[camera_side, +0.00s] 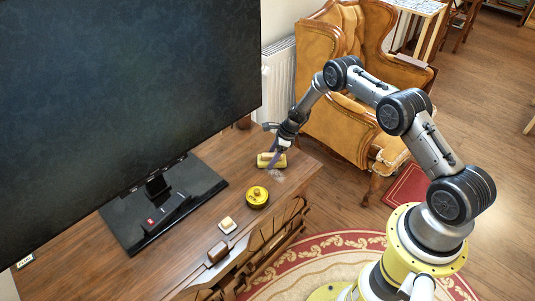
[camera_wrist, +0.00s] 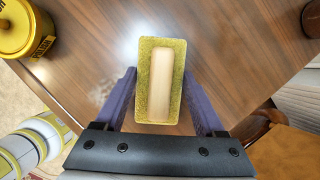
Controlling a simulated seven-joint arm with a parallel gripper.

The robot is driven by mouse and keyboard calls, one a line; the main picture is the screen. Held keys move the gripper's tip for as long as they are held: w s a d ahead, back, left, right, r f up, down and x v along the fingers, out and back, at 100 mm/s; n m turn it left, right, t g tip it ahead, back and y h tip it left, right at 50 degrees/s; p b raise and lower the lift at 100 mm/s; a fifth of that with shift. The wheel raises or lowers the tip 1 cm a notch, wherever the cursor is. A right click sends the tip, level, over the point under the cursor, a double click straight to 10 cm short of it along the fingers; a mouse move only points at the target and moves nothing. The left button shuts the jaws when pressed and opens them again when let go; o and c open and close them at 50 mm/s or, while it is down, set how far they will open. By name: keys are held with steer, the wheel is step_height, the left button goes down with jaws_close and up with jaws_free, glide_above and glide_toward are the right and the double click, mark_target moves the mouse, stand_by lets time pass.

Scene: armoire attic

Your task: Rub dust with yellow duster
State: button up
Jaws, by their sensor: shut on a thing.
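The yellow duster (camera_side: 265,160) lies at the far right end of the brown wooden cabinet top. In the wrist view the duster (camera_wrist: 145,70) is a yellow block with a pale wooden handle. My gripper (camera_side: 275,158) points down at it, and its purple fingers lie along the duster's two long sides. It is shut on the duster. A pale, whitish dust patch (camera_side: 278,175) shows on the wood just in front of the duster, near the cabinet's edge. A faint speckled patch (camera_wrist: 100,92) also shows left of the fingers in the wrist view.
A round yellow tin (camera_side: 257,197) with a dark lid band stands nearby, also at upper left in the wrist view (camera_wrist: 25,28). A small pale block (camera_side: 227,225) and a brown block (camera_side: 217,252) lie nearer.

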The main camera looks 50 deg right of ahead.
mark_target(260, 155)
steer(key=shift+s, duration=4.7)
steer(key=shift+s+a, duration=0.15)
steer(key=shift+a, duration=0.45)
steer(key=shift+w+a, duration=0.2)
steer(key=shift+w, duration=6.85)
steer(key=shift+s+r, duration=0.1)
steer(key=shift+r, duration=4)
